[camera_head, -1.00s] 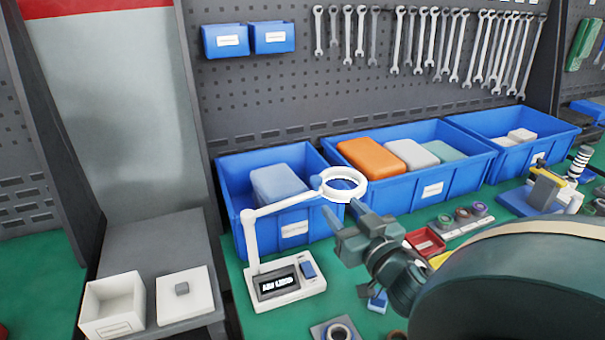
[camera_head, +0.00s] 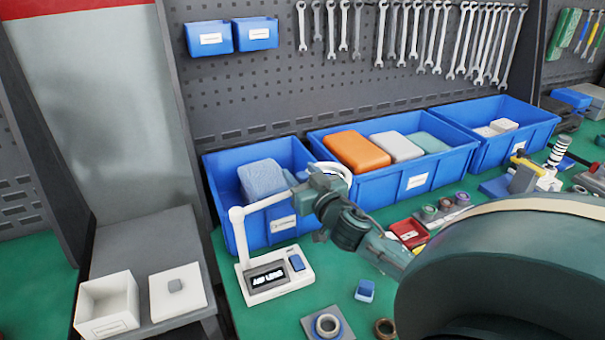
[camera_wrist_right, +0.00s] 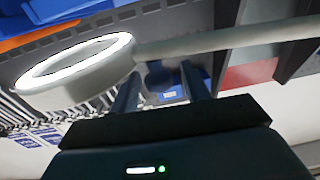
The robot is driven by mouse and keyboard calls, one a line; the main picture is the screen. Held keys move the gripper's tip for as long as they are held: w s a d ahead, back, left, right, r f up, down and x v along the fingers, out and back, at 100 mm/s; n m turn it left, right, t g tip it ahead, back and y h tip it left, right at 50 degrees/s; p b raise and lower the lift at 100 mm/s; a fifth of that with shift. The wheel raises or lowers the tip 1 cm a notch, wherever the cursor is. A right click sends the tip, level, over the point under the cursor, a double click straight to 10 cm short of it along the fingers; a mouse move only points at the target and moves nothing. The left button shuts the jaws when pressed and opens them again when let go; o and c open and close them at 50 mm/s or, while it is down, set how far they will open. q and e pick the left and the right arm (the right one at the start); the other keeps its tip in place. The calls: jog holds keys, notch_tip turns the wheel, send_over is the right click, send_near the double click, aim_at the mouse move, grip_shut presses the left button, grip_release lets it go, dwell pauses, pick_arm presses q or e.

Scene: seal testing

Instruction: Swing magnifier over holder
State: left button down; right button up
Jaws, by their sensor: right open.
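The white magnifier has a base with a small display (camera_head: 275,275), a jointed arm (camera_head: 265,203) and a lit ring head (camera_head: 342,170). The arm reaches up and right from the base, and the head is partly hidden behind my right gripper (camera_head: 308,207). In the right wrist view the ring (camera_wrist_right: 75,75) is at the left and its arm (camera_wrist_right: 240,38) crosses beyond my open fingers (camera_wrist_right: 158,88). A dark knob (camera_wrist_right: 159,74) below the arm shows between the fingers. A grey plate with a ring (camera_head: 327,325), possibly the holder, lies in front right of the base. My left gripper is out of view.
Blue bins (camera_head: 212,190) line the back of the green table. A small blue cup (camera_head: 365,290), a brown ring (camera_head: 385,328) and a red tray (camera_head: 424,233) lie nearby. White boxes (camera_head: 107,305) stand on the grey stand at left.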

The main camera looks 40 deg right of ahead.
jog(key=shift+c, duration=0.4)
jog(key=c, duration=0.8)
grip_shut()
